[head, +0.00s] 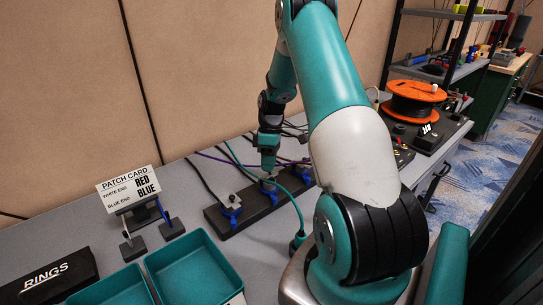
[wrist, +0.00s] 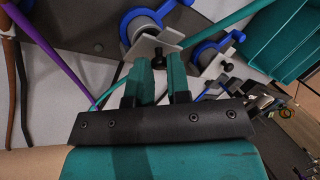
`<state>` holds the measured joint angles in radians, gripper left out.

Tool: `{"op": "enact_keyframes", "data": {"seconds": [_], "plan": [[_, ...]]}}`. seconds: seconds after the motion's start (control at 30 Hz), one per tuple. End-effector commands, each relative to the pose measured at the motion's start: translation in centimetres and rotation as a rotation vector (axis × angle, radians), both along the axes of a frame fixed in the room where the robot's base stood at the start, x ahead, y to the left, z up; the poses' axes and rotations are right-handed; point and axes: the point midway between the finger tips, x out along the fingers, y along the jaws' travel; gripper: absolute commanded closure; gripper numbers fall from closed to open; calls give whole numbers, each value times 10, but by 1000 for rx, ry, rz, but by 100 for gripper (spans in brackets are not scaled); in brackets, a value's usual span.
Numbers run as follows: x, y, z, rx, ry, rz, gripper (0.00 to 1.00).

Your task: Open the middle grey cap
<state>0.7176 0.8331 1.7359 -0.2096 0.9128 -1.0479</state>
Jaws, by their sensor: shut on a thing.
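A dark strip (head: 246,212) on the grey bench carries a row of fittings with blue clamps; the left one (head: 231,216) is clear to see. My gripper (head: 268,170) is down at the middle fitting and hides most of it in the head view. In the wrist view, the middle grey cap (wrist: 148,46) is an angled grey plate with a small black knob, beside a blue clamp (wrist: 180,4). The green fingers of my gripper (wrist: 161,78) are shut at the knob end of this cap. A neighbouring fitting (wrist: 212,62) has a similar grey plate.
A teal cable (head: 287,190) and a purple cable (head: 215,157) run close by the strip. A patch card (head: 128,188), teal trays (head: 193,268) and a black RINGS box (head: 50,279) stand left. An orange cable reel (head: 413,91) stands back right.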

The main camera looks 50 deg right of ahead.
Motion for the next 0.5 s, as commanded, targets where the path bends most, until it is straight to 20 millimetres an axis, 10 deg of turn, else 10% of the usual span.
{"op": "enact_keyframes", "data": {"seconds": [0.5], "plan": [[27,-7,1,105,443,1,100]]}}
